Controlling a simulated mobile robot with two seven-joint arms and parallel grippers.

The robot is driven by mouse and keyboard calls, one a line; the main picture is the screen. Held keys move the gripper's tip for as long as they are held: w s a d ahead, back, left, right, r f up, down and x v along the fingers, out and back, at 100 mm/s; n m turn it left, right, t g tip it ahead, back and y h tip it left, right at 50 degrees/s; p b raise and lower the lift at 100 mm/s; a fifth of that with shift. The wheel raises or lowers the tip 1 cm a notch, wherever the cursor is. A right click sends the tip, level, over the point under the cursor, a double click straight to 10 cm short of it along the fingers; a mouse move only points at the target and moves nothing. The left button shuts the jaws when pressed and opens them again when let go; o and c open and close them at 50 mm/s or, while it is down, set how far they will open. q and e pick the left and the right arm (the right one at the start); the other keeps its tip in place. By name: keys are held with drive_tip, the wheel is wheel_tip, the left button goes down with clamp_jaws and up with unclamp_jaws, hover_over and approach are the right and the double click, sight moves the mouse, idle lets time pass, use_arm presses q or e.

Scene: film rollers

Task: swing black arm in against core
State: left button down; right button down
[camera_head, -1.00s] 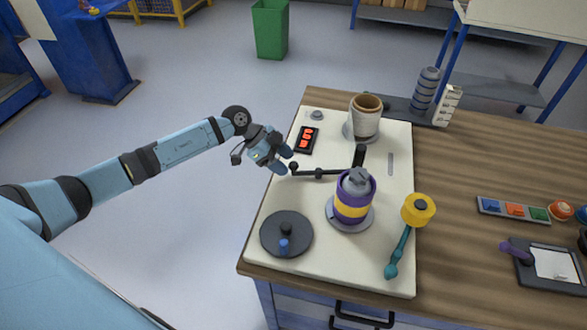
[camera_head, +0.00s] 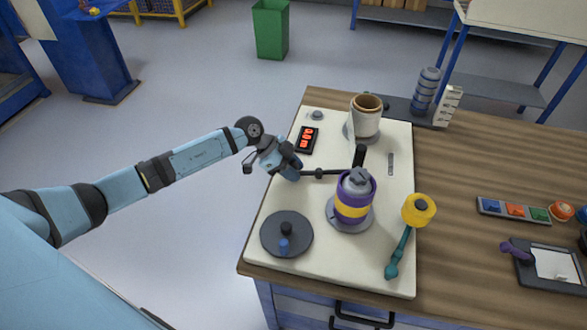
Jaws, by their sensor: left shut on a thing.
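The black arm (camera_head: 325,172) lies across the cream board, with an upright black post (camera_head: 359,156) at its right end. My left gripper (camera_head: 293,173) is shut on the left end of the black arm, and its fingers hide that end. The core (camera_head: 354,197), a cylinder with purple and yellow bands and a grey top, stands on a grey disc just below and right of the arm. A gap shows between the arm and the core's left side. My right gripper is not in view.
Coloured buttons (camera_head: 514,209) lie on the right. Floor is free at left.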

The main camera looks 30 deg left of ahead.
use_arm(q)
drive_tip(key=shift+w, duration=0.1)
drive_tip(key=shift+w+a+m+g, duration=0.2)
drive_tip(key=shift+w+m+g, duration=0.15)
drive_tip(key=shift+m, duration=0.25)
drive_tip(key=shift+w+a+m+g, duration=0.15)
drive_tip(key=shift+w+m+g, duration=0.25)
drive_tip(key=shift+m+g, duration=0.3)
drive_tip(key=w+m+g, duration=0.1)
drive_tip(key=w+m+g+b, duration=0.1)
drive_tip(key=m, duration=0.1)
drive_tip(key=shift+a, duration=0.15)
drive_tip(key=shift+w+m+g, duration=0.25)
drive_tip(key=shift+m+g, duration=0.4)
drive_tip(key=shift+m, duration=0.05)
drive_tip(key=shift+b, duration=0.3)
drive_tip(key=c, duration=0.9)
unclamp_jaws()
